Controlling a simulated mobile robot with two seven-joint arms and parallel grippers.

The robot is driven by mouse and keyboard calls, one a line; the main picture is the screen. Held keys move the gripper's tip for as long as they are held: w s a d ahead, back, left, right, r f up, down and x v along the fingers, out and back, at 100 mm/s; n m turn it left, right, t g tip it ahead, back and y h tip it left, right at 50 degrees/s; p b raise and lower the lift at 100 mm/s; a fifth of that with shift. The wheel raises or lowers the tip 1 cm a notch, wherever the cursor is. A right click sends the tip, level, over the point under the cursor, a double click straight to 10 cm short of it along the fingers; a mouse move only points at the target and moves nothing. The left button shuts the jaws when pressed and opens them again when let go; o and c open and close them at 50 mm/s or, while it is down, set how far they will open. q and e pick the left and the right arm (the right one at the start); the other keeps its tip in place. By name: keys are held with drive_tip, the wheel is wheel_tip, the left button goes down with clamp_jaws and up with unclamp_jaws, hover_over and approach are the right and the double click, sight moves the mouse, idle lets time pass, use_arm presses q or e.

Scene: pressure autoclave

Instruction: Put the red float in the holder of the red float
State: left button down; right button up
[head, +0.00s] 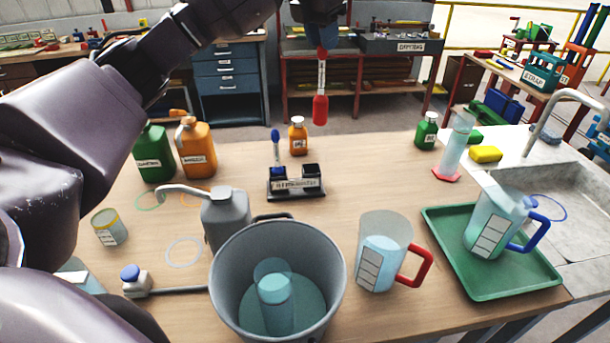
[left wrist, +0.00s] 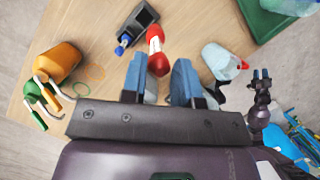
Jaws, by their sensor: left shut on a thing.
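The red float (head: 320,109) has a red bulb below and a pale marked stem above. My left gripper (head: 323,38) is shut on its upper end, and the float hangs upright in the air. In the left wrist view the red float (left wrist: 156,63) shows between the two blue fingers of the left gripper (left wrist: 160,80). The black holder (head: 296,187) stands on the table, lower in the head view. A blue float (head: 276,150) stands in its left place; its right place looks empty. What looks like my right gripper (left wrist: 262,75) is small at the right of the wrist view.
An orange bottle (head: 298,138) stands just behind the holder. A grey bucket (head: 278,285), a grey can (head: 225,218) and a clear jug (head: 382,255) stand in front of it. Green (head: 153,155) and orange (head: 196,150) canisters stand to the left.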

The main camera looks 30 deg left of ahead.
sight(321, 86)
use_arm(q)
wheel_tip(321, 86, down, 20)
drive_tip(key=w+a+n, duration=0.1)
drive_tip(key=a+n, duration=0.1)
drive_tip(key=shift+a+y, duration=0.3)
drive_tip(key=shift+a, duration=0.05)
idle(0.4)
drive_tip(key=shift+f, duration=0.15)
drive_tip(key=shift+f, duration=0.15)
drive_tip(key=c, duration=0.9)
unclamp_jaws()
drive_tip(key=shift+o, duration=0.2)
drive_tip(key=v, duration=1.2)
